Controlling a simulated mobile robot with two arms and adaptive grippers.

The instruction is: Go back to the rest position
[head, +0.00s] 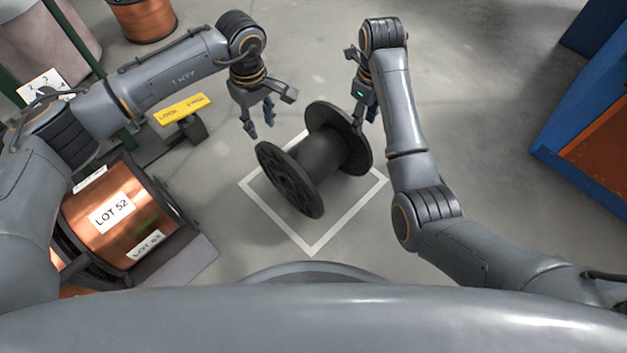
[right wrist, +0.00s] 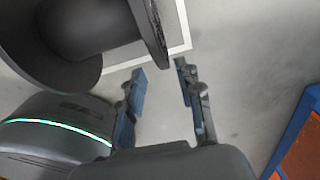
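An empty black spool (head: 316,155) lies on its side on the floor, over a white-outlined square (head: 313,248). It also shows at the upper left of the right wrist view (right wrist: 85,28). My left gripper (head: 260,119) is open and empty, above and left of the spool. My right gripper (head: 365,112) is beside the spool's right flange. In the right wrist view its fingers (right wrist: 161,72) are spread with nothing gripped. The flange's edge is close to the fingertips there; I cannot tell whether they touch.
A copper spool labelled LOT 52 (head: 120,212) sits on a stand at the left. A yellow sign (head: 183,108) stands beside it. Another copper spool (head: 143,20) is at the back. A blue-framed structure (head: 580,150) stands at the right. Floor between is clear.

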